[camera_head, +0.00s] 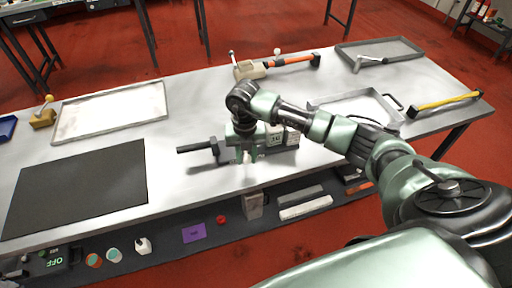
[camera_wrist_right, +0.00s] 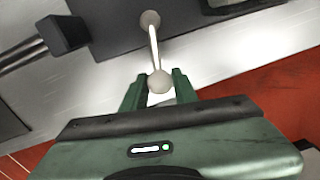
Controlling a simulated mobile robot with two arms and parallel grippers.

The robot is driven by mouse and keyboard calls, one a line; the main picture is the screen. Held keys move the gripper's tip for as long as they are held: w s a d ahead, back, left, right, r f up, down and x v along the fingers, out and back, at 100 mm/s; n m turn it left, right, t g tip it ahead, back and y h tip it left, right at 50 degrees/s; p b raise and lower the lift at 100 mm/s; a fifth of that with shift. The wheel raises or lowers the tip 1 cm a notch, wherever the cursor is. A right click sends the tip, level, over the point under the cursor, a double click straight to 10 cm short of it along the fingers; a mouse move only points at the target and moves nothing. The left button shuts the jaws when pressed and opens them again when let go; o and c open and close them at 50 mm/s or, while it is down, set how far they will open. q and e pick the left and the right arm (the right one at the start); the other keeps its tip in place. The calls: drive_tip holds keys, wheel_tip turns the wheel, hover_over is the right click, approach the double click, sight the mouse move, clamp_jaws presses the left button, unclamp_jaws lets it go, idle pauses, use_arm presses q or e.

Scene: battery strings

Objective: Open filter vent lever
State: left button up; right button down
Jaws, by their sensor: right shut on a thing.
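The filter vent lever shows in the right wrist view as a thin pale rod (camera_wrist_right: 154,48) with a round ball end (camera_wrist_right: 160,82). It rises from a round pivot on a dark grey body (camera_wrist_right: 110,20). My right gripper (camera_wrist_right: 158,92) has its green fingers on either side of the ball end, shut on the lever. In the head view my right gripper (camera_head: 246,156) points down over a grey device with a black handle (camera_head: 196,146) sticking out to the left. My arm hides part of this device, and the lever cannot be made out there. My left gripper is not in view.
A black mat (camera_head: 75,190) and a pale tray (camera_head: 110,110) lie on the left of the metal table (camera_head: 185,100). Behind my arm are an orange-handled tool (camera_head: 290,60), another tray (camera_head: 400,104) and a yellow-handled tool (camera_head: 445,103). A lower shelf runs along the front.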

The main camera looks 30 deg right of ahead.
drive_tip(key=shift+w+a+m, duration=0.1)
drive_tip(key=shift+a+m, duration=0.15)
drive_tip(key=shift+m, duration=0.15)
drive_tip(key=shift+w+a+m, duration=0.25)
drive_tip(key=shift+a+m, duration=0.1)
drive_tip(key=shift+m, duration=0.35)
drive_tip(key=c, duration=1.2)
unclamp_jaws()
drive_tip(key=shift+o, duration=0.2)
wheel_tip(320, 180, up, 7)
drive_tip(key=p, duration=0.5)
drive_tip(key=shift+r+p, duration=0.1)
drive_tip(key=shift+p, duration=0.2)
